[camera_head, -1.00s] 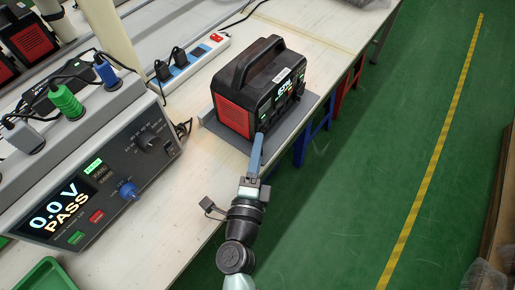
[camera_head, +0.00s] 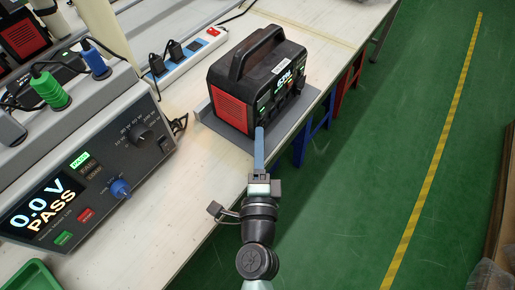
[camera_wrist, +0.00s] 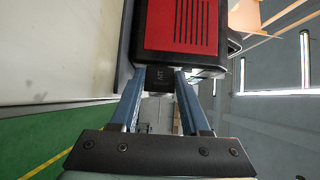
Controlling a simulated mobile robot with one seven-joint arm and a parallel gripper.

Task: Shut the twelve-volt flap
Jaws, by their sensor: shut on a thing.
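The black power station (camera_head: 262,80) stands on a grey plate on the bench, its red vented side toward the left. Its lit front panel faces right. My gripper (camera_head: 259,131) reaches up to the lower front corner of the station with its narrow blue fingers. In the wrist view, the fingertips (camera_wrist: 160,74) stand on either side of a small black flap (camera_wrist: 158,79) with faint lettering, just beyond the station's edge, and are shut on it. The red vented side (camera_wrist: 186,25) shows above. In the head view my fingers hide the flap.
A tester (camera_head: 85,185) reading 0.0 V PASS stands on the bench at left. The green floor (camera_head: 350,180) to the right is open.

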